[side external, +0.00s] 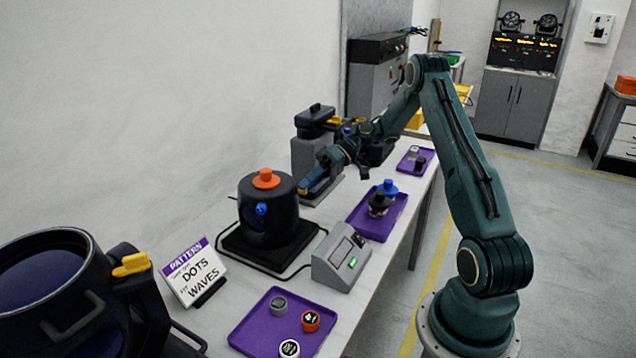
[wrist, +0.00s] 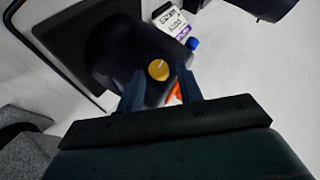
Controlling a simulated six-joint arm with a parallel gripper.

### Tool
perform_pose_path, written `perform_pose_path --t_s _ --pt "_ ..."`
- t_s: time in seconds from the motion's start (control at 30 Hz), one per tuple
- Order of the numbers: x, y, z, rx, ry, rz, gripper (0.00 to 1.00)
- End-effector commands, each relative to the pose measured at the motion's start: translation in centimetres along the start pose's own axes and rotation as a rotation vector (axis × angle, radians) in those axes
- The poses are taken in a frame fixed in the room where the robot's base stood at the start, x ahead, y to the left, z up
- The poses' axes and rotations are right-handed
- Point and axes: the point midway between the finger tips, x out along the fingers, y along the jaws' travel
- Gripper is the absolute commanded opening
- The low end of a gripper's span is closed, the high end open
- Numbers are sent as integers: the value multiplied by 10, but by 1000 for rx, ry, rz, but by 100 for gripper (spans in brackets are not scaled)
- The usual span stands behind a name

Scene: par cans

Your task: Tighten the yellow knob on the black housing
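The black housing (side external: 268,222) is a dark can on a black base, with an orange knob (side external: 265,178) on top and a blue knob (side external: 261,209) on its front side. The yellow knob (wrist: 158,70) is a round disc on the housing, seen face-on in the wrist view; in the side view it shows as a small yellow patch (side external: 302,190) at the housing's right side. My gripper (wrist: 160,71) is open, its blue fingers on either side of the yellow knob, with gaps visible. I cannot tell whether the fingertips reach past its face. The orange knob is partly hidden behind one finger.
A grey button box (side external: 342,257) and purple trays (side external: 262,335) holding small knobs lie along the bench. A pattern sign (side external: 195,272) stands left of the housing. A large dark lamp can with another yellow knob (side external: 130,264) fills the near left. A cable loops round the base.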

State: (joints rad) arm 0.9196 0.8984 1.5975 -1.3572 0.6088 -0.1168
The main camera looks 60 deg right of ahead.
Motion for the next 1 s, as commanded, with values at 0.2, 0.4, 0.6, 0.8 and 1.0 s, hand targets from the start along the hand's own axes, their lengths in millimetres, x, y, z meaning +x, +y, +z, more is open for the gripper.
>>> perform_pose_path --t_s 0.2,0.4,0.6,0.8,1.0 --pt "0 0 0 0 -1 0 43" --pt "1 0 0 -3 -1 3 43" --pt "1 -1 0 -27 -1 28 43" --pt "1 -3 0 -84 -1 84 43" --pt "1 -6 1 -162 -2 161 43"
